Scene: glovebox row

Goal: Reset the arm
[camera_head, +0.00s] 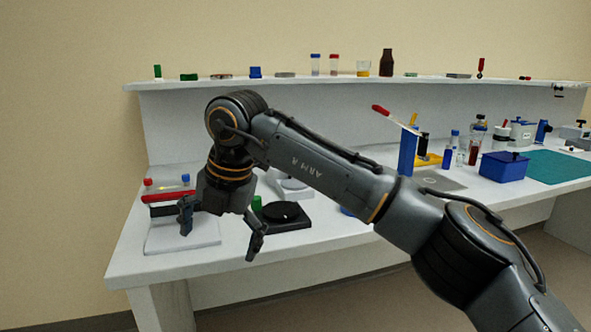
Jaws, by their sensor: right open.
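My right arm crosses the view from the lower right, its upper link lettered "ARM" facing me. My right gripper (221,227) hangs at its end with the fingers spread wide and nothing between them. It points down in front of the left end of the white bench (290,258). Behind it, a flat light plate (182,238) and a black round-topped device (287,213) stand on the bench, partly hidden by the gripper. My left gripper is not in this view.
A red-edged rack (168,197) is behind the gripper's left finger. A raised shelf (290,82) along the back holds small items.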

